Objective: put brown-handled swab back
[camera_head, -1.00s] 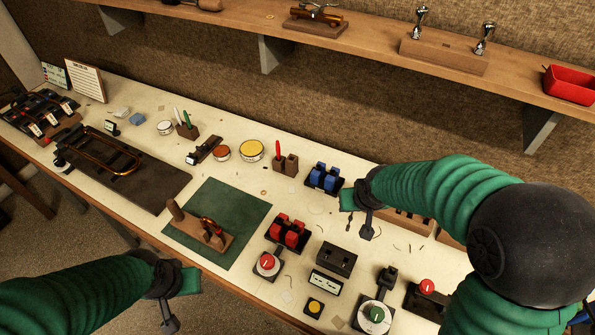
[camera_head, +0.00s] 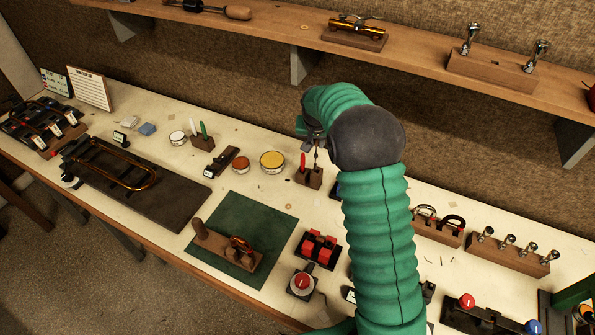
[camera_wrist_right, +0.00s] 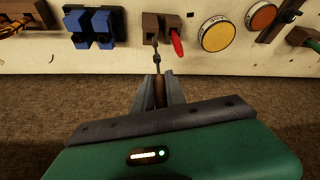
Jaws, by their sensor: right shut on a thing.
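My right gripper (camera_head: 315,138) is shut on the brown-handled swab (camera_wrist_right: 158,90), above the back of the bench. The brown handle is between the fingers in the right wrist view, and the thin dark shaft points at a small brown wooden holder (camera_wrist_right: 151,26). In the head view the swab's thin part (camera_head: 316,156) hangs just over the holder (camera_head: 309,179). I cannot tell whether its tip is inside a slot. A red-handled tool (camera_wrist_right: 177,42) stands in the holder beside it. My left gripper is not in view.
A yellow-topped tin (camera_head: 272,161) and an orange-topped tin (camera_head: 241,163) stand left of the holder. Blue blocks (camera_wrist_right: 92,27) stand on its other side, mostly hidden by my arm in the head view. A shelf (camera_head: 410,62) runs above the bench.

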